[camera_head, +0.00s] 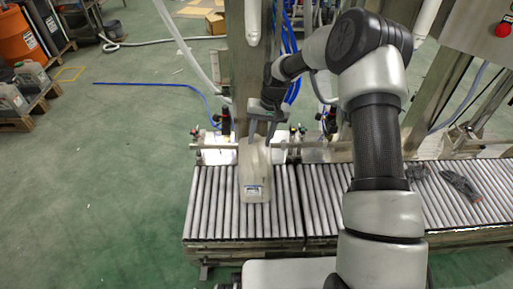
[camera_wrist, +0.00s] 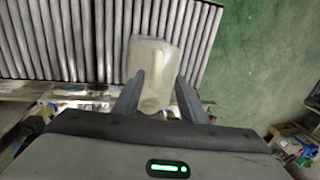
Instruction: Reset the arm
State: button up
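My gripper (camera_head: 262,132) is above the roller conveyor, at the top of a pale translucent jug (camera_head: 255,176). In the wrist view, my gripper's two dark fingers (camera_wrist: 158,95) stand apart, one on each side of the jug's upper part (camera_wrist: 151,58). The fingers look open, and I cannot tell whether either touches the jug. The jug stands upright on the rollers, with a small label low on its front side. My arm reaches from the lower right up and over to the jug.
The roller conveyor (camera_head: 214,205) runs across the front, with metal posts and a rail behind it. Dark gloves or tools (camera_head: 460,185) lie on its right part. More jugs (camera_head: 31,74) stand on pallets at far left. The green floor at left is mostly clear, with a blue hose (camera_head: 150,85).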

jog(key=s+d+r+t+h+p, duration=0.1)
jog(key=s+d+r, duration=0.15)
jog(key=r, duration=0.75)
jog(key=s+d+r, duration=0.2)
jog(key=s+r, duration=0.1)
jog(key=r, duration=0.6)
jog(key=s+d+r+t+h, duration=0.1)
jog(key=s+d+r+t, duration=0.15)
jog(key=s+r, duration=0.7)
jog(key=s+d+r+t, duration=0.1)
jog(key=s+d+r, duration=0.1)
jog(key=s, duration=0.7)
jog(key=s+d+r+t, duration=0.1)
jog(key=s+d+r, duration=0.1)
jog(key=s, duration=0.8)
notch_tip(320, 180, up, 19)
jog(key=p, duration=1.9)
jog(key=shift+w+f, duration=0.15)
jog(key=shift+w, duration=0.2)
